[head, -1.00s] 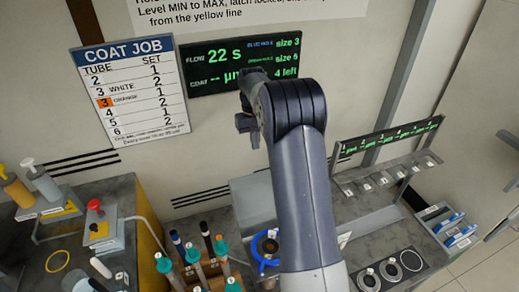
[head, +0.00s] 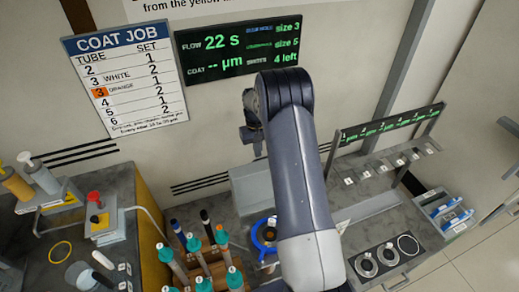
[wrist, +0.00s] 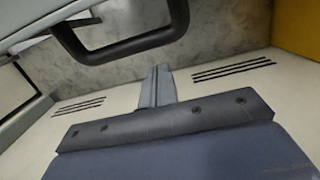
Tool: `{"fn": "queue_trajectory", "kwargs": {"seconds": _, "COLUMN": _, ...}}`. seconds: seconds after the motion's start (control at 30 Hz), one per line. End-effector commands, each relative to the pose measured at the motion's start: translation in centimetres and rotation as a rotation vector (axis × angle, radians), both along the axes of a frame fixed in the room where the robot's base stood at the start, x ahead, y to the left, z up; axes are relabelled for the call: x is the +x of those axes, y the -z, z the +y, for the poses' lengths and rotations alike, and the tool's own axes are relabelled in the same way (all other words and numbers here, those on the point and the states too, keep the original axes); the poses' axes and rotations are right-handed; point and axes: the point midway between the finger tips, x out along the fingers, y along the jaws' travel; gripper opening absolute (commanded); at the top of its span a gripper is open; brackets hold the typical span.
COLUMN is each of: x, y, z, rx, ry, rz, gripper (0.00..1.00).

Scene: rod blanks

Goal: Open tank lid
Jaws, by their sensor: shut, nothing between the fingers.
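My gripper (head: 252,142) hangs beside the arm's elbow in the head view, in front of the wall, partly hidden by my arm. In the wrist view my gripper (wrist: 156,82) has its fingers shut together and empty. A dark bar handle (wrist: 125,38) spans the top of the wrist view, just beyond the fingertips and apart from them. It joins a pale grey edge at upper left. In the head view a light grey box (head: 249,186), possibly the tank, stands at the back of the bench, partly behind my arm. Its lid cannot be clearly told there.
A rack of teal-capped tubes (head: 208,262) and a blue ring (head: 262,236) stand in front of the grey box. A yellow-sided cabinet (head: 150,240) with bottles is at left. A gauge stand (head: 390,150) and round dark holders (head: 388,256) are at right.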

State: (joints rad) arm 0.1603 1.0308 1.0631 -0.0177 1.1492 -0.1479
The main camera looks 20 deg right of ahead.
Motion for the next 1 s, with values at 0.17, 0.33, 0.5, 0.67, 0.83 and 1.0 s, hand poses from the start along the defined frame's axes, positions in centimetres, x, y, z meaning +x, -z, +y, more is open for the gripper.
{"fn": "queue_trajectory", "kwargs": {"seconds": 0.17, "x": -1.4, "y": -0.7, "z": 0.0, "rx": 0.000, "ry": 0.000, "rz": 0.002, "gripper": 0.00}}
{"fn": "queue_trajectory", "kwargs": {"seconds": 0.33, "x": -1.8, "y": -0.8, "z": 0.0, "rx": 0.000, "ry": 0.000, "rz": 0.001, "gripper": 0.00}}
{"fn": "queue_trajectory", "kwargs": {"seconds": 0.5, "x": -1.8, "y": -0.8, "z": 0.0, "rx": 0.000, "ry": -0.001, "rz": 0.001, "gripper": 0.00}}
{"fn": "queue_trajectory", "kwargs": {"seconds": 0.67, "x": -1.8, "y": -0.8, "z": 0.0, "rx": 0.000, "ry": 0.000, "rz": -0.001, "gripper": 0.00}}
{"fn": "queue_trajectory", "kwargs": {"seconds": 0.83, "x": -2.1, "y": -1.2, "z": 0.0, "rx": 0.000, "ry": -0.001, "rz": -0.045, "gripper": 0.00}}
{"fn": "queue_trajectory", "kwargs": {"seconds": 1.0, "x": -2.9, "y": -2.3, "z": 0.0, "rx": -0.001, "ry": -0.001, "rz": -0.106, "gripper": 0.00}}
